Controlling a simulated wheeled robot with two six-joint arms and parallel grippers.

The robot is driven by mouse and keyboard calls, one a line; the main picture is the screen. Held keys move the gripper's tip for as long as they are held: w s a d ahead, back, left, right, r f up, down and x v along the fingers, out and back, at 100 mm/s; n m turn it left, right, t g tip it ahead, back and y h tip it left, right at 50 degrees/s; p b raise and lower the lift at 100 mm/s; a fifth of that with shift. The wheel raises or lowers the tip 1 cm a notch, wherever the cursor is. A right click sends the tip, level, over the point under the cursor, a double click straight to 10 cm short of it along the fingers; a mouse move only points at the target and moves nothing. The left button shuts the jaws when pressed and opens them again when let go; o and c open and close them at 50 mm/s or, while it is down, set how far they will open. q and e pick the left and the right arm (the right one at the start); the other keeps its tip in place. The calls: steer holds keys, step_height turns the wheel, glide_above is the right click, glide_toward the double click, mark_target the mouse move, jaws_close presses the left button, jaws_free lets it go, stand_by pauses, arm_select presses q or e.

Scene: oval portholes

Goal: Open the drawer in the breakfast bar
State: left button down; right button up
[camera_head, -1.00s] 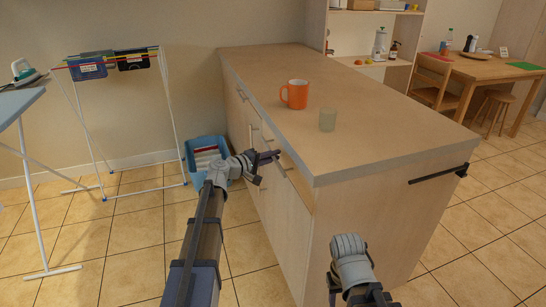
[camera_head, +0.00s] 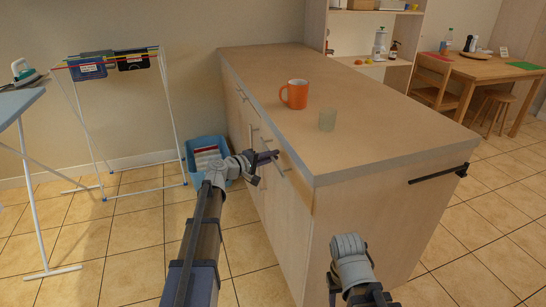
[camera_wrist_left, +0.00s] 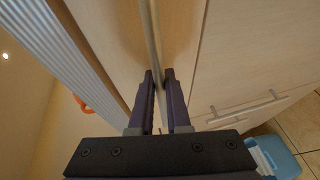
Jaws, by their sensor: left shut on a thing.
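The breakfast bar (camera_head: 375,215) is a pale wooden block with a grey-edged top, standing in the middle of the head view. Its drawer (camera_head: 296,183) is on the left face, just under the top, and I see no clear gap around it. My left gripper (camera_head: 277,153) is at the drawer's bar handle. In the left wrist view, the handle (camera_wrist_left: 152,35) runs between the two dark fingers of the left gripper (camera_wrist_left: 159,75), which are shut on it. The fingers hide part of the handle. A grey part of my right arm shows low in the head view, without visible fingertips.
A blue bin (camera_head: 207,157) sits on the floor beside the bar's left face. A drying rack (camera_head: 118,120) stands further left. Tiled floor lies clear in front.

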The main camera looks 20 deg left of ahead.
arm_select(q)
steer(key=s+a, duration=0.7)
steer(key=a, duration=0.3)
steer(key=shift+a, duration=0.2)
steer(key=shift+s, duration=0.1)
steer(key=c, duration=1.2)
jaws_free()
steer(key=shift+o, duration=0.2)
steer(key=p+v, duration=0.1)
steer(key=v, duration=0.6)
steer(key=shift+s+a, duration=0.2)
steer(key=shift+s, duration=0.1)
steer(key=shift+r, duration=0.1)
